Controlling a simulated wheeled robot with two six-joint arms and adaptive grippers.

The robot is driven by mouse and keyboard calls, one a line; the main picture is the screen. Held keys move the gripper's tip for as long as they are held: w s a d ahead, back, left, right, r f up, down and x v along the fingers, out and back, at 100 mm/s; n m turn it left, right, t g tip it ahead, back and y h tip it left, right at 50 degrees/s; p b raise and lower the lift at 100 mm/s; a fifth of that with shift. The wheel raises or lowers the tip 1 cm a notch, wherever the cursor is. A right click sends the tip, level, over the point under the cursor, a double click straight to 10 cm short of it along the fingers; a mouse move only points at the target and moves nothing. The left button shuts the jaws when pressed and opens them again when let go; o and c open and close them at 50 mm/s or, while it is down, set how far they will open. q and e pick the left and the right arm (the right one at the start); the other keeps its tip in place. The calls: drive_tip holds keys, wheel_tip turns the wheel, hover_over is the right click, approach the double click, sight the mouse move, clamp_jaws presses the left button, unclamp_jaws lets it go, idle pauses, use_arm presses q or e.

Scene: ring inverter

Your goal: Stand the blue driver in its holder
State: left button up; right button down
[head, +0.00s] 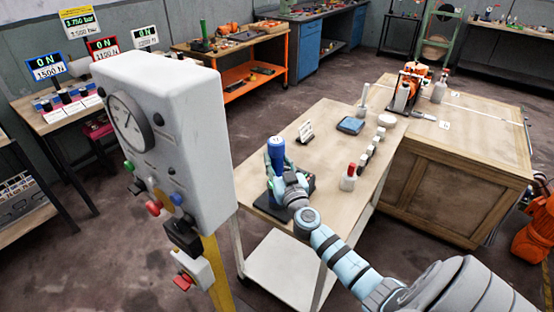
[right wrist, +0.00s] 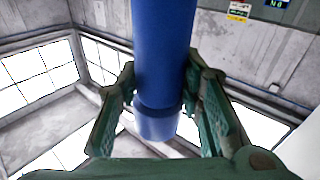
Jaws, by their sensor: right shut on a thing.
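The blue driver (head: 276,152) stands roughly upright in the head view, near the left end of the wooden-topped cart. My right gripper (head: 275,167) is shut around it, with a finger on each side. In the right wrist view the thick blue shaft of the driver (right wrist: 165,45) runs between the green fingers of the gripper (right wrist: 165,95). A dark block (head: 308,183), apparently the holder, sits on the cart right by the gripper and driver. My gripper and wrist hide much of it. I cannot tell whether the driver's lower end touches it. My left gripper is out of view.
A grey control box (head: 185,130) with a gauge stands close on the left. The cart top (head: 328,160) also bears a small sign (head: 305,131), a blue tray (head: 351,125), a red-capped bottle (head: 348,178) and several small blocks. A wooden bench (head: 450,185) adjoins on the right.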

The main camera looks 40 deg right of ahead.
idle(0.7)
drive_tip(key=c, duration=1)
unclamp_jaws()
drive_tip(key=shift+c, duration=0.2)
drive_tip(key=shift+s+f, duration=0.1)
drive_tip(key=shift+f, duration=0.05)
drive_tip(key=v, duration=1.1)
drive_tip(key=shift+s+a, duration=0.2)
drive_tip(key=shift+s, duration=0.2)
